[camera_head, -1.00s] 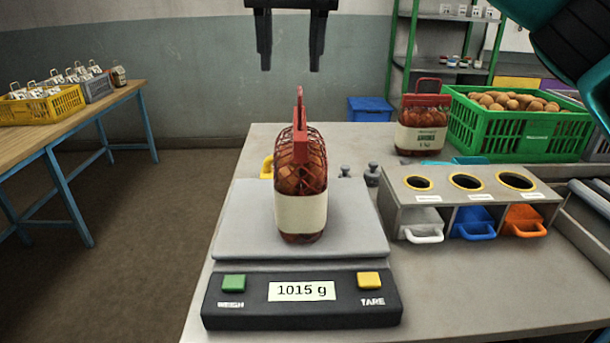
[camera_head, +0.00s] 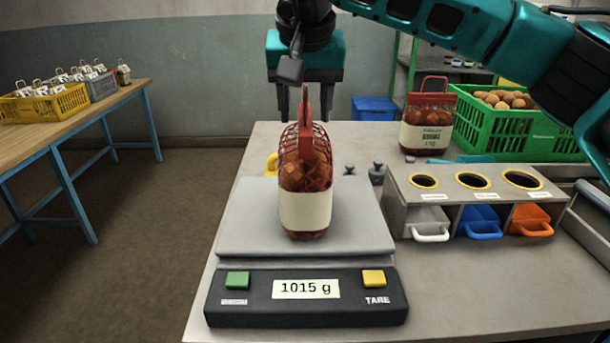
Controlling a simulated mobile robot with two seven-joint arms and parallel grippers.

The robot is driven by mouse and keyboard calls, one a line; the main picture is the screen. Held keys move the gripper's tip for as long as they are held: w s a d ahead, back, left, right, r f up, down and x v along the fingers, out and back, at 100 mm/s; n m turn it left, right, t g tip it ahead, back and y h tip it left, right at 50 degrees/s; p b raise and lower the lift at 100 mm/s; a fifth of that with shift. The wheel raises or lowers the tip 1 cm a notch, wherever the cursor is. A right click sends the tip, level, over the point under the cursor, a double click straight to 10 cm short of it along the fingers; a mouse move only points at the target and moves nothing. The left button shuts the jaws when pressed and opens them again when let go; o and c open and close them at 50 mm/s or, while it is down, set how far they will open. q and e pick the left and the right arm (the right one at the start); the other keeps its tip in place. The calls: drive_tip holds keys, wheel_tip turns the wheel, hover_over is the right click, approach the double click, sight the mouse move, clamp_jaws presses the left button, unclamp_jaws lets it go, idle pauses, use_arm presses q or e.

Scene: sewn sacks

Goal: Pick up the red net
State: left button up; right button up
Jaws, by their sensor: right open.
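The red net (camera_head: 306,185) stands upright on the pan of the scale (camera_head: 250,215), filled with brownish-orange goods and wrapped with a blank cream label. Its red handle points up. The scale display reads 1015 g. My right gripper (camera_head: 305,108) is open, its two fingers pointing down around the top of the handle as seen here. I cannot tell whether the fingers touch the handle. My left gripper is not in view.
Another red net bag (camera_head: 427,122) stands at the back right beside a green crate (camera_head: 520,128) of brown round produce. A grey stand (camera_head: 470,190) with three holes and scoops is right of the scale. Small weights (camera_head: 376,173) stand behind the scale. A side table (camera_head: 75,120) holds crates.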

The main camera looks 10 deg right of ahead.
drive_tip(key=shift+x, duration=0.75)
drive_tip(key=shift+c, duration=0.2)
clamp_jaws()
idle(0.6)
